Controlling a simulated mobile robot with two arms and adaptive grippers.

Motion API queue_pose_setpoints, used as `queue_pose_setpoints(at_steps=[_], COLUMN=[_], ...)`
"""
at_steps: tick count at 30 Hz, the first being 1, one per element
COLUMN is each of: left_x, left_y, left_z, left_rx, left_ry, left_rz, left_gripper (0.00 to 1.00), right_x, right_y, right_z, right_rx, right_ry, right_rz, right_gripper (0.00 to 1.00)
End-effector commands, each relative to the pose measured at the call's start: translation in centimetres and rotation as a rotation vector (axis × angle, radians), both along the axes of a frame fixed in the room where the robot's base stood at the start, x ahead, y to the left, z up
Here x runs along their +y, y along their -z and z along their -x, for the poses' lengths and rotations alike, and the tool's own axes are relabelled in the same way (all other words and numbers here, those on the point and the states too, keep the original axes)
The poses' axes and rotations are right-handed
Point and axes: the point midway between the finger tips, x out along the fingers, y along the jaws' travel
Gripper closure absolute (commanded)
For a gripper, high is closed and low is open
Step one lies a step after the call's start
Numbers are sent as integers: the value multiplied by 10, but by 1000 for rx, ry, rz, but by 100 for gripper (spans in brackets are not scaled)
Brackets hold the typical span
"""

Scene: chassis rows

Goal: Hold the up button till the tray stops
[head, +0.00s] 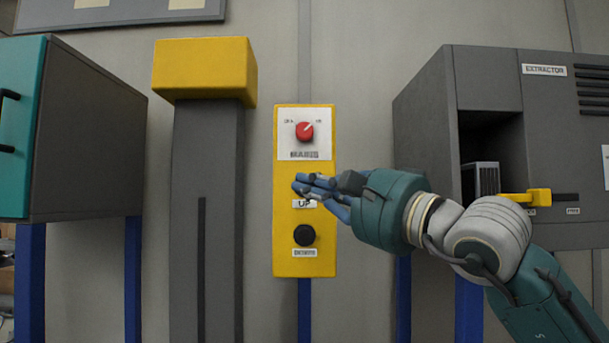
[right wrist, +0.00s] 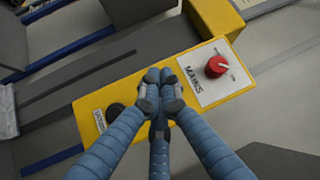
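The yellow control box (head: 283,228) is on the wall post in the middle of the head view. Its "UP" label (head: 302,204) is partly covered by my right gripper (head: 300,184), whose blue fingers reach in from the right. The up button is hidden behind the fingertips, so I cannot tell whether it is pressed. In the right wrist view the fingers (right wrist: 160,80) are drawn together over the box (right wrist: 92,100), with nothing seen between them. The black lower button (head: 304,235) is uncovered. I do not see the tray or my left gripper.
A red mains knob (head: 304,131) is on the white plate above. A grey column (head: 205,220) with a yellow top (head: 204,70) stands left of the box. A teal-fronted cabinet (head: 95,135) is at far left, a grey extractor unit (head: 485,75) at right.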

Motion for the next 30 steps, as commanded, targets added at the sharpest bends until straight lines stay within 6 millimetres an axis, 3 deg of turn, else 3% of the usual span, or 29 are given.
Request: queue_pose_setpoints(at_steps=[1, 9, 30], left_x=[0, 0, 0], left_y=[-9, -16, -16], left_z=[0, 0, 0], left_rx=[0, 0, 0], left_ry=[0, 0, 0], left_rz=[0, 0, 0], left_gripper=[31, 31, 31], right_x=[0, 0, 0], right_y=[-3, 0, 0], right_z=[-7, -29, -32], right_rx=[4, 1, 0], right_ry=[1, 0, 0], right_rz=[0, 1, 0], right_gripper=[100, 100, 100])
